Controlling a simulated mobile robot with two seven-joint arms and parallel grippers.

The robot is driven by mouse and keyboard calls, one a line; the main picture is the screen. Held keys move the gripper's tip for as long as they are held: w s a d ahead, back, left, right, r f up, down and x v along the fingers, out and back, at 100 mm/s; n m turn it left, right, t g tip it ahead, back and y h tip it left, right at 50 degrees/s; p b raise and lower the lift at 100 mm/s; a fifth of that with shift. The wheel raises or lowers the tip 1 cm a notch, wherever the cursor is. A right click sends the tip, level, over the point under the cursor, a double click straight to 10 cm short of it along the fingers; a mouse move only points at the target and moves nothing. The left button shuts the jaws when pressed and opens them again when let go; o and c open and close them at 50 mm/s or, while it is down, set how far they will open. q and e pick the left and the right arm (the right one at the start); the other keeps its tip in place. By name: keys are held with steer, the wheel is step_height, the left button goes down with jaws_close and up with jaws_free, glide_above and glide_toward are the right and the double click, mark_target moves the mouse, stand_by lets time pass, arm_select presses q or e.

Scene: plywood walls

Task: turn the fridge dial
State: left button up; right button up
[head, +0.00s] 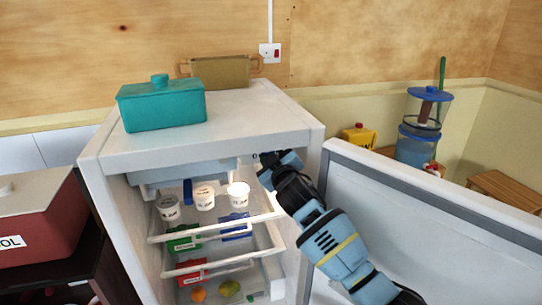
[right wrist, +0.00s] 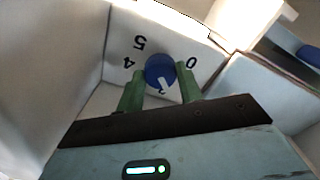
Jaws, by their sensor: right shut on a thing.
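The white fridge (head: 205,148) stands open, with its door (head: 440,215) swung out to the right. My right gripper (head: 267,168) reaches inside at the upper right of the compartment and hides the dial in the head view. In the right wrist view, the blue dial (right wrist: 159,69) sits on a white panel with black numbers 0, 4 and 5 readable and upside down. The green fingers of my right gripper (right wrist: 160,88) are shut on the dial, one on each side. Its white pointer faces down in the picture, towards a partly hidden number. My left gripper is not in view.
White tubs (head: 204,197) and small packs stand on the fridge shelves, with fruit (head: 229,288) at the bottom. The open door borders my right arm closely.

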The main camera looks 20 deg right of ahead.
stand_by(0.4)
steer(key=o, duration=1)
steer(key=s, duration=0.7)
steer(key=shift+s+d, duration=0.15)
steer(key=shift+s, duration=0.25)
